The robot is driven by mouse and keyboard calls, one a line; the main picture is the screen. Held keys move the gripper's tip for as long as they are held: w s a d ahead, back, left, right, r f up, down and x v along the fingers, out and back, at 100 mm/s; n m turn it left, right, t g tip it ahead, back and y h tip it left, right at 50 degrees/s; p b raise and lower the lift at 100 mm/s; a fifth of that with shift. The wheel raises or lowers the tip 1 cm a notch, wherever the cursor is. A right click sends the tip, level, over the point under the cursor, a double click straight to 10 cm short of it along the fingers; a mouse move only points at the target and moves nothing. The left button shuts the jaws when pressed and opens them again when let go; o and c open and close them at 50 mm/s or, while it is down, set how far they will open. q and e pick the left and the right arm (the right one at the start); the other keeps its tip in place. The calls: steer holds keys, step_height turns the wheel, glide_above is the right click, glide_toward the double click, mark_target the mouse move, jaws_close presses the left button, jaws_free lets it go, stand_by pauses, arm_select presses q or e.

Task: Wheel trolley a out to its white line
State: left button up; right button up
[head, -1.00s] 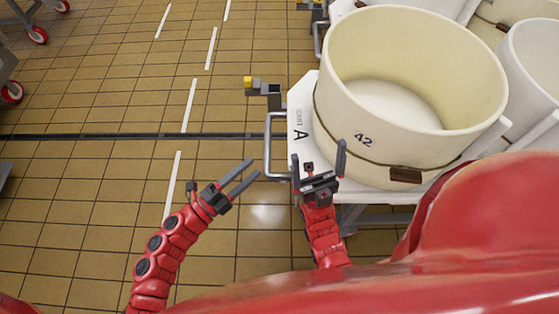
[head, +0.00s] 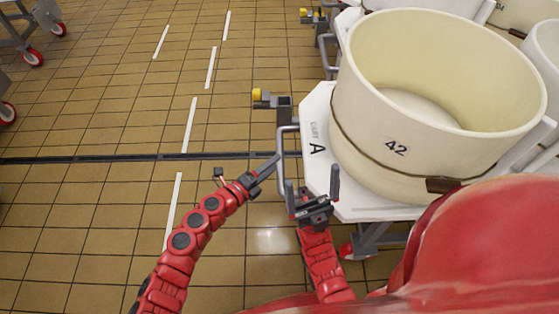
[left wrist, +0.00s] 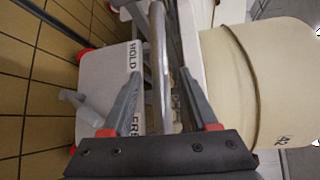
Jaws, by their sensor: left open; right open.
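Trolley a is a white cart (head: 318,172) marked "A", carrying a cream vat (head: 392,140) numbered 42. Its grey handle (head: 280,150) stands at its left edge. My left gripper (head: 272,166) is open at the handle; in the left wrist view the bar (left wrist: 158,70) runs between its spread fingers. My right gripper (head: 313,190) is open and empty by the cart's near left corner, fingers pointing up. White line pieces (head: 190,125) lie on the floor to the left, apart from the cart. Which piece belongs to trolley a is unclear.
A bracket with a yellow knob (head: 258,95) juts from the cart's left side. The left wrist view shows a plate (left wrist: 105,85) lettered HOLD and FREE. More trolleys stand behind. A dark floor strip (head: 100,159) crosses the tiles. Floor left of the cart is clear.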

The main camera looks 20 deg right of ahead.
arm_select(q)
steer(key=shift+x, duration=1.9)
jaws_close()
